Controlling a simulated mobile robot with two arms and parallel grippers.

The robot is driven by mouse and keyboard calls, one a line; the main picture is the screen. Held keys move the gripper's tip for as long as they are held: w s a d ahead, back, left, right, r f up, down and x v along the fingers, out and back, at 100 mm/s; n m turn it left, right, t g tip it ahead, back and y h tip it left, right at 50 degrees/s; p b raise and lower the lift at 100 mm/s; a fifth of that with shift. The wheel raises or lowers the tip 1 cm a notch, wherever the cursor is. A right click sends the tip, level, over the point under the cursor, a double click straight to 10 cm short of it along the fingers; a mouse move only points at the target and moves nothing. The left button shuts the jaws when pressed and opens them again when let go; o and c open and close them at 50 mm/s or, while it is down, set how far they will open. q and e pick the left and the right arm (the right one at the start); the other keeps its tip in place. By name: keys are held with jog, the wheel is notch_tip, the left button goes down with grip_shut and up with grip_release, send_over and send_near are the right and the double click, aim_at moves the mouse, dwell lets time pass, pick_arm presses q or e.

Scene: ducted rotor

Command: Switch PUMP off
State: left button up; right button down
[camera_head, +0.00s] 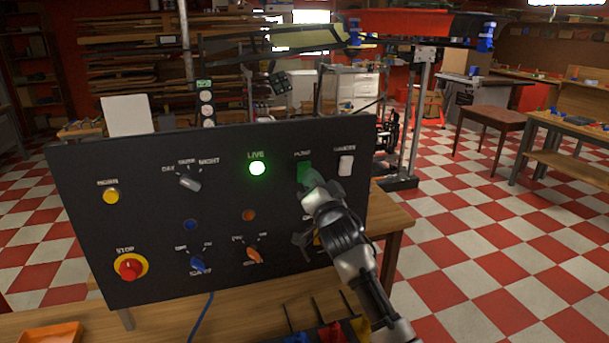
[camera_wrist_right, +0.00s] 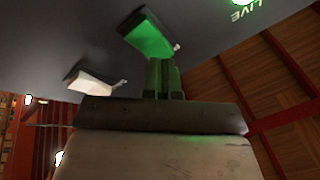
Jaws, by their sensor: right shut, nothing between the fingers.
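The black control panel (camera_head: 120,240) stands on a wooden table. The green PUMP rocker switch (camera_head: 304,170) is at its upper right, under the label PUMP, and glows green. In the right wrist view the green switch (camera_wrist_right: 150,36) is just beyond the fingertips. My right gripper (camera_head: 312,184) is shut and empty, its tips close to the lower part of the switch; I cannot tell whether they touch. The shut fingers also show in the wrist view (camera_wrist_right: 164,78). My left gripper is not in view.
A white rocker switch (camera_head: 346,165) is right of PUMP. A lit green LIVE lamp (camera_head: 257,168) is to its left. A rotary selector (camera_head: 190,183), yellow button (camera_head: 111,196) and red STOP button (camera_head: 130,267) are further left. My arm hides knobs at lower right. An orange tray (camera_head: 50,335) lies in front.

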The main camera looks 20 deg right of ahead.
jog(key=shift+s, duration=0.15)
jog(key=shift+s+r+p, duration=0.1)
jog(key=shift+r+p, duration=0.1)
jog(key=shift+p, duration=0.1)
jog(key=s+p, duration=0.1)
jog(key=s+r+p, duration=0.1)
jog(key=s+p, duration=0.1)
jog(key=s, duration=0.1)
jog(key=shift+s+d+r, duration=0.1)
jog(key=shift+r, duration=0.25)
